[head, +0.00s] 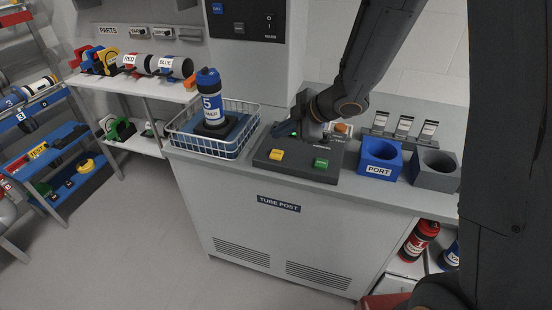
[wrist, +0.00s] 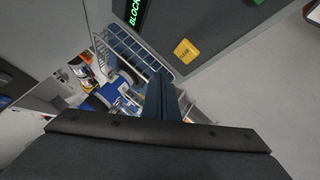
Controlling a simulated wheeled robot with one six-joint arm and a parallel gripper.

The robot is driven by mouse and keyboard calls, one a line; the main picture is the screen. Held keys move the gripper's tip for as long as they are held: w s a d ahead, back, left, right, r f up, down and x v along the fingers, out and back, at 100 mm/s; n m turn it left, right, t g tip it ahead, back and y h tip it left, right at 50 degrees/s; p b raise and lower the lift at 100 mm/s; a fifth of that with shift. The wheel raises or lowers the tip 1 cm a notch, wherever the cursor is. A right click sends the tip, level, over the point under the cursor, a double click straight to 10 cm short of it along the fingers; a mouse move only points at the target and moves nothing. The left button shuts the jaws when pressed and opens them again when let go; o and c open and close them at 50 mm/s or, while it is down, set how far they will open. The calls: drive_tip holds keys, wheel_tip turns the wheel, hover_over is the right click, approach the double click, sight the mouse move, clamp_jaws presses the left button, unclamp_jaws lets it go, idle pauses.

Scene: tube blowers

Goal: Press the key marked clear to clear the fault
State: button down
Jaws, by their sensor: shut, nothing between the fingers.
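The dark control panel (head: 262,158) lies on the Tube Post cabinet top. It has a yellow key (head: 277,155) at its front left and a green key (head: 320,163) at its front right. In the wrist view the yellow key (wrist: 186,51) carries small dark lettering that I cannot read for certain. A display (wrist: 135,10) there shows green letters reading "BLOCK", cut off by the frame. My gripper (head: 281,130) is shut and empty above the panel's back left, apart from the yellow key. In the wrist view my gripper's fingertips (wrist: 163,80) are below and left of that key.
A wire basket (head: 180,142) with a blue tube 5 (head: 212,105) standing in it is left of the panel. A blue port block (head: 380,160) and grey holder (head: 436,170) stand to the right.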

sight(280, 155)
drive_tip(key=shift+f+b, duration=1.5)
drive_tip(key=shift+f, duration=0.6)
drive_tip(key=shift+f, duration=0.1)
drive_tip(key=shift+f, duration=0.35)
drive_tip(key=shift+f+b, duration=0.4)
idle(1.0)
drive_tip(key=shift+r, duration=0.1)
drive_tip(key=shift+r+p, duration=0.75)
drive_tip(key=shift+p, duration=0.3)
wheel_tip(280, 155, up, 5)
drive_tip(key=p, duration=0.5)
drive_tip(key=shift+p, duration=0.3)
